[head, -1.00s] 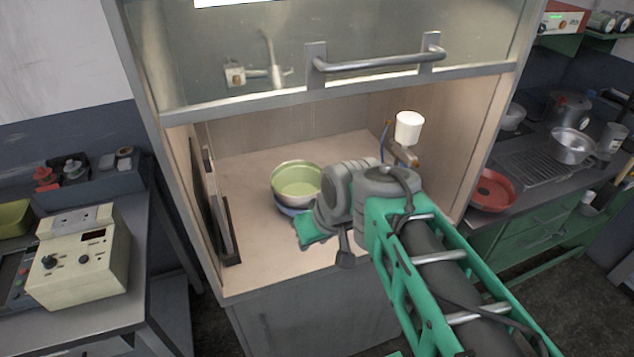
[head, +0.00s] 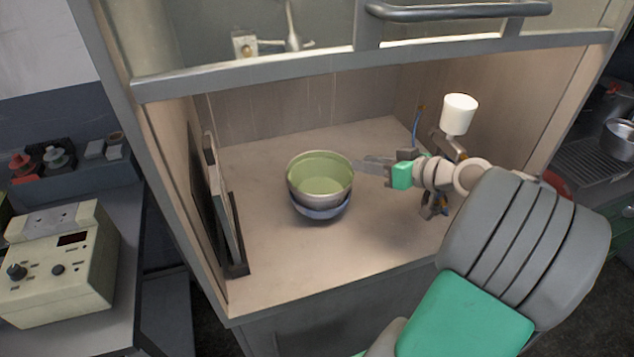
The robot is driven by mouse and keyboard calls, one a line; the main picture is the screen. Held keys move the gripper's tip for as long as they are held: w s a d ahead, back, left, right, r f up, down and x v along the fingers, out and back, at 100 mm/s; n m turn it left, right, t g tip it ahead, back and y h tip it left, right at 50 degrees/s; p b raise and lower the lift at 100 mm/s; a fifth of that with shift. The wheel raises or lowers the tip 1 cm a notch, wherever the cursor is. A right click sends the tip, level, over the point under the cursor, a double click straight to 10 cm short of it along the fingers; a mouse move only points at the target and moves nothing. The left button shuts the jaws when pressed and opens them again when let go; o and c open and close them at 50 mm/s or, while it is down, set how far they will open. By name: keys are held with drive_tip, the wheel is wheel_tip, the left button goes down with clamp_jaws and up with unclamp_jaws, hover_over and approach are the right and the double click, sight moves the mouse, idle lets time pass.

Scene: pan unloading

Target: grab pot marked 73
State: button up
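A steel pot (head: 320,190) with a pale green inside sits in a blue bowl or ring-like base (head: 322,212) on the floor of the open cabinet. No marking such as 73 can be read on it. My gripper (head: 368,166) reaches in from the right, with its fingertips just right of the pot's rim. I cannot tell whether they touch the rim, and the gap between the fingers is too small to judge.
The cabinet's raised sash with its bar handle (head: 455,11) hangs above. A white cup-like container (head: 459,113) stands on a fixture at the right. Dark panels (head: 222,205) lean at the left wall. The cabinet floor (head: 280,265) in front is clear.

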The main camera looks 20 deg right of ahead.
drive_tip(key=p+x, duration=0.1)
drive_tip(key=x, duration=0.5)
drive_tip(key=shift+w, duration=0.4)
clamp_jaws()
drive_tip(key=shift+s+f, duration=0.1)
idle(0.8)
